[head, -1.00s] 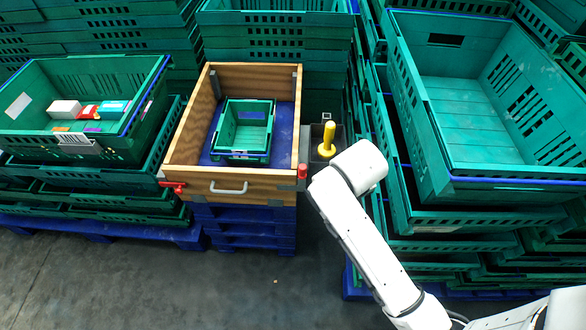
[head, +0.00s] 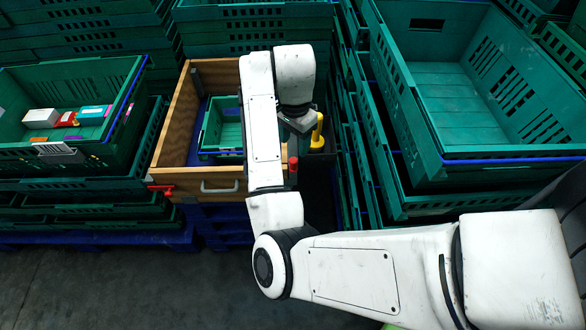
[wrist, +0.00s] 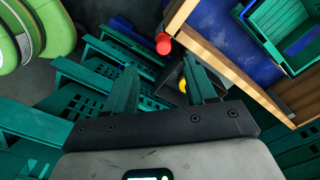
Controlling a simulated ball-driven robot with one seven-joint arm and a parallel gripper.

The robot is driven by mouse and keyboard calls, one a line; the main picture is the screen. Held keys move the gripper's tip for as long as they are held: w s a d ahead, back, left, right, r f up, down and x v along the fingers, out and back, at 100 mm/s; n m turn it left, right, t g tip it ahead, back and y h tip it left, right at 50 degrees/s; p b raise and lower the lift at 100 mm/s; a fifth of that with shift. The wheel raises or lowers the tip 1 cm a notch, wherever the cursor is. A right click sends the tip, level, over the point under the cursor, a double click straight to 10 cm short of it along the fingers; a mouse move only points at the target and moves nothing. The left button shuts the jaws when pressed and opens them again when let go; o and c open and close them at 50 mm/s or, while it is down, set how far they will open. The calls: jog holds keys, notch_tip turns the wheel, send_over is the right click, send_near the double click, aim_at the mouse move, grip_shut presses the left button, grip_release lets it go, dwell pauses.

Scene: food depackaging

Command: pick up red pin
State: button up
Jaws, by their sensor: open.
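A red pin (head: 293,164) stands at the front right corner of the wooden crate (head: 220,186), just below my forearm in the head view. In the wrist view the round red end (wrist: 164,43) shows beyond my fingertips, a little above the gap between them. My gripper (wrist: 160,66) is open, with its two dark green fingers apart and nothing seen between them touching. In the head view my gripper is mostly hidden by my arm. Another red piece (head: 160,188) sits at the crate's front left corner.
A yellow pin (head: 318,132) stands in a dark holder right of the crate; its yellow top (wrist: 182,86) shows beside my right finger. A small green crate (head: 212,130) lies inside the wooden one. Tall green crate stacks (head: 470,155) stand close on the right.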

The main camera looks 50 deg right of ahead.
aim_at(293, 160)
jog(key=f, duration=0.8)
jog(key=shift+w+d+f, duration=0.1)
jog(key=shift+w+f, duration=0.1)
jog(key=shift+w, duration=0.05)
grip_shut()
